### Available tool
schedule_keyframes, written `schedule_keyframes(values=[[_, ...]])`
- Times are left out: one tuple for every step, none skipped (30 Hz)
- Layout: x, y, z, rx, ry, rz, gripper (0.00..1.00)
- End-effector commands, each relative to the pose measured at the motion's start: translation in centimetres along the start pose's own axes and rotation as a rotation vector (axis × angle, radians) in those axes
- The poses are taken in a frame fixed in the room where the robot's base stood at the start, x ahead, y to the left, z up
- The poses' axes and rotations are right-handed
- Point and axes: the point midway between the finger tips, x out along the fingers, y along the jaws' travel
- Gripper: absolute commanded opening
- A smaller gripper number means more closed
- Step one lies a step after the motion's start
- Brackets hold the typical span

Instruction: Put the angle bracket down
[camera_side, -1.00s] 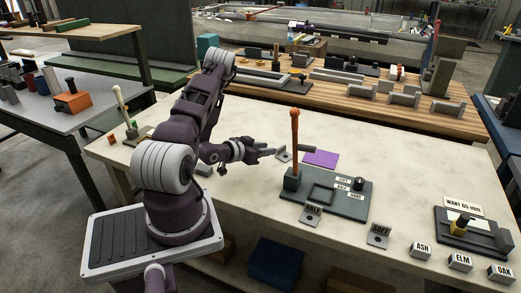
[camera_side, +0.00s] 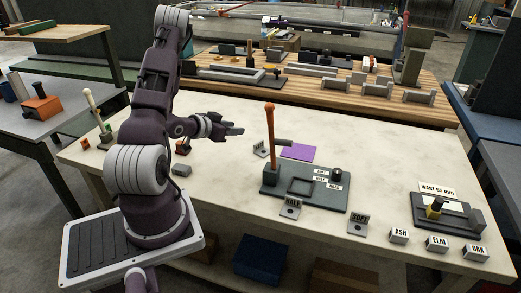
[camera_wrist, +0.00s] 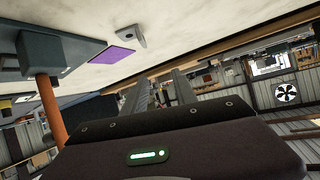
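The grey angle bracket (camera_side: 260,149) stands on the pale bench top, just left of the purple mat (camera_side: 298,152) and clear of it. In the wrist view the bracket (camera_wrist: 130,36) shows near the top, beside the purple mat (camera_wrist: 112,57). My gripper (camera_side: 240,131) is up and to the left of the bracket in the side view, apart from it. In the wrist view the two fingers of my gripper (camera_wrist: 161,82) are spread with nothing between them.
A dark fixture plate (camera_side: 318,199) with an upright orange-handled lever (camera_side: 270,135) stands right of my gripper. A grey block (camera_side: 182,169) lies near my base.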

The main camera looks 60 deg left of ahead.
Motion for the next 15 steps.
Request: schedule_keyframes(values=[[1.5, -1.4, 1.2, 0.06, -0.063, -0.031, 0.34], [2.3, -2.5, 1.8, 0.093, -0.106, -0.055, 0.34], [3.3, -3.9, 2.6, 0.135, -0.164, -0.089, 0.34], [4.0, -5.0, 3.1, 0.163, -0.209, -0.115, 0.34], [4.7, -6.2, 3.5, 0.188, -0.256, -0.143, 0.34], [5.5, -7.7, 3.9, 0.218, -0.319, -0.18, 0.34], [6.1, -8.8, 4.1, 0.235, -0.369, -0.209, 0.34], [6.7, -9.9, 4.2, 0.249, -0.42, -0.237, 0.34], [7.3, -11.2, 4.2, 0.259, -0.492, -0.272, 0.34], [7.7, -12.0, 4.0, 0.258, -0.549, -0.294, 0.34], [8.1, -12.6, 3.7, 0.251, -0.606, -0.313, 0.34], [8.6, -12.9, 3.2, 0.232, -0.683, -0.327, 0.34], [8.9, -12.7, 2.6, 0.21, -0.738, -0.327, 0.34], [9.1, -12.2, 1.9, 0.183, -0.79, -0.317, 0.34], [9.3, -11.1, 1.0, 0.145, -0.853, -0.292, 0.34]])
